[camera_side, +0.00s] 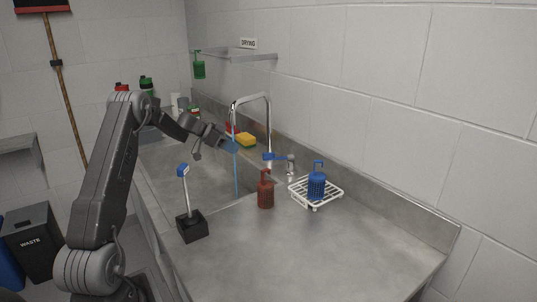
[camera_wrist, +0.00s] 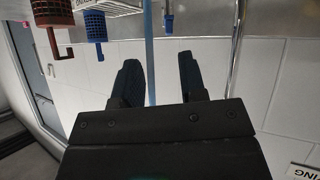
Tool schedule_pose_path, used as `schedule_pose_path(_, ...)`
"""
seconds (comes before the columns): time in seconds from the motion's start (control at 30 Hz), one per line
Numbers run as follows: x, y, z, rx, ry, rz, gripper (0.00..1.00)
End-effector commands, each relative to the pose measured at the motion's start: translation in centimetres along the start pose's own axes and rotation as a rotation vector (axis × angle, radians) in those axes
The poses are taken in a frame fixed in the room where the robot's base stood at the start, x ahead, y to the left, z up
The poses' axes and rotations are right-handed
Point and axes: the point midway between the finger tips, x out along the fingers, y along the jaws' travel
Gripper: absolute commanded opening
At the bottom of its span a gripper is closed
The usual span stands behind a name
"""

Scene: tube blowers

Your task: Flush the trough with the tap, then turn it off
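The chrome tap (camera_side: 269,125) arches over the steel trough (camera_side: 165,185), and a thin blue stream of water (camera_side: 237,180) falls into the trough. The tap's blue lever (camera_side: 275,157) sticks out to the left of its valve. My gripper (camera_side: 232,147) is over the trough, close to the stream under the spout. In the wrist view its two dark fingers (camera_wrist: 160,72) are apart with nothing held, and the blue stream (camera_wrist: 149,35) shows between them. The wrist view looks upside down. I cannot tell whether the fingers touch the water.
A red-brown holder (camera_side: 265,190) stands on the counter right of the trough. A blue holder (camera_side: 316,182) stands on a white rack (camera_side: 300,193). A brush in a black stand (camera_side: 192,227) is at the front.

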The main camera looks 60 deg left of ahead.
Motion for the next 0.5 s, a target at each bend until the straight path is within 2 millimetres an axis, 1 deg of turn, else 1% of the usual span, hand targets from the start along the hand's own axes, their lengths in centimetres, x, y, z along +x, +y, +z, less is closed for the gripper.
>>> schedule_pose_path(0.03, 0.1, -0.3, -0.2, 0.033, 0.050, 0.005, 0.38)
schedule_pose_path(0.13, 0.0, -0.7, -0.7, 0.093, 0.130, 0.002, 0.38)
schedule_pose_path(0.3, 0.2, -1.0, -1.0, 0.138, 0.185, -0.005, 0.38)
schedule_pose_path(0.37, 0.6, -1.0, -1.1, 0.141, 0.187, -0.005, 0.38)
schedule_pose_path(0.47, 1.9, -1.0, -1.4, 0.140, 0.186, -0.003, 0.38)
schedule_pose_path(0.5, 2.6, -0.9, -1.5, 0.140, 0.186, -0.002, 0.38)
